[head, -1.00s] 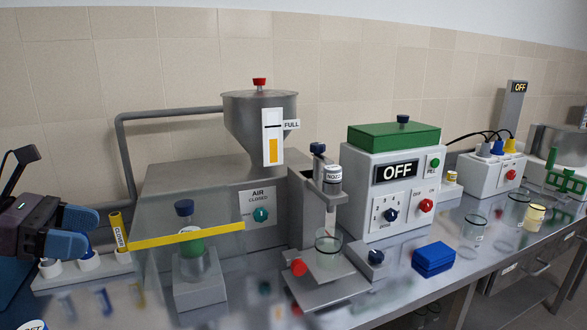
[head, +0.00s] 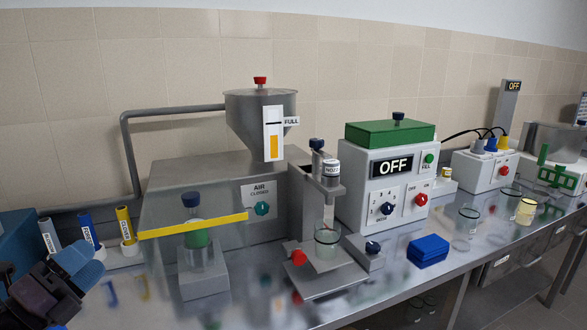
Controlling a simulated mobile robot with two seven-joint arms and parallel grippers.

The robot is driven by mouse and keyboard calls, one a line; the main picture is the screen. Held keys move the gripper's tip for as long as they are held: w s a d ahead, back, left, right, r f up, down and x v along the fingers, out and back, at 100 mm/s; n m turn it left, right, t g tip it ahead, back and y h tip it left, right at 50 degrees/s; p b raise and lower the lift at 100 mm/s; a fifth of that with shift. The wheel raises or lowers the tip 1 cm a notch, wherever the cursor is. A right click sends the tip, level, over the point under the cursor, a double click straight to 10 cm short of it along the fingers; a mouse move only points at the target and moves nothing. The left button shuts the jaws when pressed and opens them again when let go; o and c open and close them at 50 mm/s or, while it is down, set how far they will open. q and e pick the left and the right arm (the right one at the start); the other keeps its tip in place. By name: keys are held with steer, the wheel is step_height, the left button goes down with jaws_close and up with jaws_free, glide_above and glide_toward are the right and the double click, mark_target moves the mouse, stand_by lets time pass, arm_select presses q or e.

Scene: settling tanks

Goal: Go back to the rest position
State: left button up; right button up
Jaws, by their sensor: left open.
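My left gripper (head: 78,285) is at the lower left of the head view, with blue fingertips apart and nothing between them. It is in front of a row of tubes: a white one (head: 49,236), a blue one (head: 88,230) and a yellow one (head: 124,221), standing in white holders. The gripper is partly cut off by the picture's edge. My right gripper is not in view.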

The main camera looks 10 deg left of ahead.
arm_select(q)
steer(key=s+f+n+g+y, duration=0.2)
steer(key=f+n+y, duration=0.2)
steer(key=f+n, duration=0.1)
steer(key=s+f+n+g+y, duration=0.2)
steer(key=s+f+n+y, duration=0.1)
steer(key=f+n, duration=0.3)
steer(key=s+a+f+n+g+y, duration=0.1)
steer(key=s+f+n+g+y, duration=0.1)
steer(key=f+n+y, duration=0.3)
steer(key=shift+s+f+n+g, duration=0.15)
steer(key=shift+f+n, duration=0.2)
steer(key=shift+n, duration=0.5)
steer(key=shift+s+f+n+g, duration=0.15)
steer(key=shift+f+n, duration=0.15)
steer(key=shift+n, duration=0.55)
steer(key=s+d+f+n+g+h, duration=0.2)
steer(key=s+d+f+n+g, duration=0.2)
steer(key=s+d+f+g, duration=0.3)
steer(key=s+d+f+n+g+h, duration=0.2)
steer(key=s+d+f+n+g, duration=0.15)
steer(key=s+d, duration=0.45)
steer(key=w+a+f+t+h, duration=0.1)
steer(key=w+f+t, duration=0.6)
steer(key=f+t, duration=0.1)
steer(key=shift+w+f+m, duration=0.4)
steer(key=shift+f+m, duration=0.05)
steer(key=shift+f, duration=0.4)
steer(key=shift+c, duration=0.4)
